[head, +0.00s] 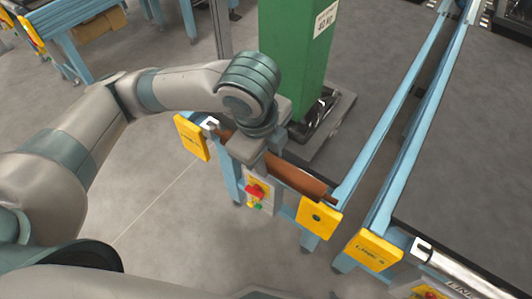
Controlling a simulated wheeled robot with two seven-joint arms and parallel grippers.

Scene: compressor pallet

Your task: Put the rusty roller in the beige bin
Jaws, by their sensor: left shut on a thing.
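The rusty roller (298,180) is a brown cylinder at the end of a blue conveyor frame, in the middle of the head view. It spans between two yellow end plates, and I cannot tell whether it still rests in its mounts. My left gripper (256,163) comes down from above and is shut on the rusty roller near its middle. The gripper hides part of the roller, and its fingertips are hard to make out. My right gripper is not in view. No beige bin can be clearly made out.
A green column (292,50) stands just behind the roller. A control box (260,195) with a red button hangs below it. A second blue conveyor (400,170) with a shiny metal roller (465,270) is at the right. Grey floor (165,215) is open at the left.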

